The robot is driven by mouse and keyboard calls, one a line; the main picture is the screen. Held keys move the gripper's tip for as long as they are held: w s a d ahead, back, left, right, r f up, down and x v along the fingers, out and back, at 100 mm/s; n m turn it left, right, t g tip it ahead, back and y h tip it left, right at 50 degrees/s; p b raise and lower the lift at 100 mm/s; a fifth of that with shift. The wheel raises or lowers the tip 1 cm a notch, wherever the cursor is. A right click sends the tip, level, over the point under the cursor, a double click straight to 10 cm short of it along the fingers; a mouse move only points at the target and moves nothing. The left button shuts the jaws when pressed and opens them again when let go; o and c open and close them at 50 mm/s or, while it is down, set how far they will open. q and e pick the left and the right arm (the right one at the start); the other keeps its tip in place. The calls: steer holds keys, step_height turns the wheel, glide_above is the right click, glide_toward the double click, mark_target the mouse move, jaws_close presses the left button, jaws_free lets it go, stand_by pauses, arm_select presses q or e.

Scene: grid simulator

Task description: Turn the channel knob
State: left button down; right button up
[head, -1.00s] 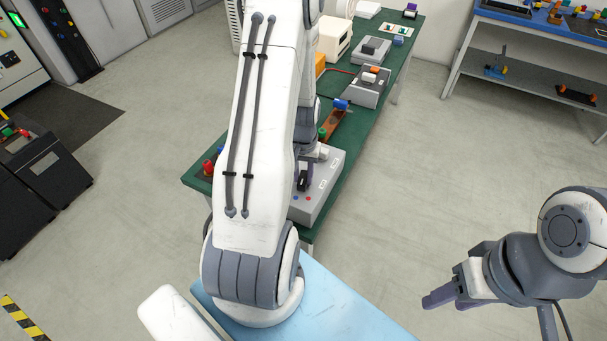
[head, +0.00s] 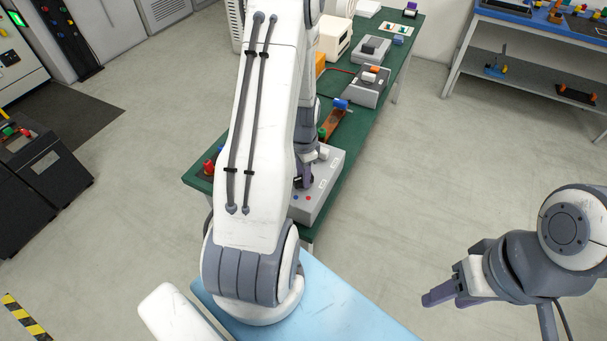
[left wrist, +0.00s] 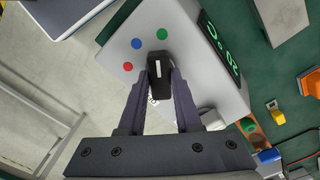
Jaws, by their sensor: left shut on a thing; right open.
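The channel knob is a black block with a white mark (left wrist: 158,68) on a grey instrument box (left wrist: 205,30), seen in the left wrist view. In the head view the grey box (head: 323,190) stands at the near end of the green bench, partly hidden by my left arm. My left gripper (left wrist: 160,84) is shut on the black knob, one finger on each side. In the head view it shows only partly behind the arm (head: 304,172). My right gripper (head: 437,297) is open and empty over the floor, away from the bench.
The box has red, blue and green buttons (left wrist: 137,43) and a green-lit display (left wrist: 220,45); a light knob (left wrist: 212,119) sits near the gripper. Other devices (head: 369,86) stand further along the green bench (head: 375,117). The floor right of it is clear.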

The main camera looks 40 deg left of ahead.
arm_select(q)
steer(key=shift+w+m, duration=0.1)
steer(key=shift+m, duration=0.8)
steer(key=shift+r, duration=0.1)
steer(key=c, duration=0.6)
jaws_free()
step_height(320, 180, up, 10)
steer(key=shift+r+b, duration=0.2)
steer(key=shift+b, duration=0.15)
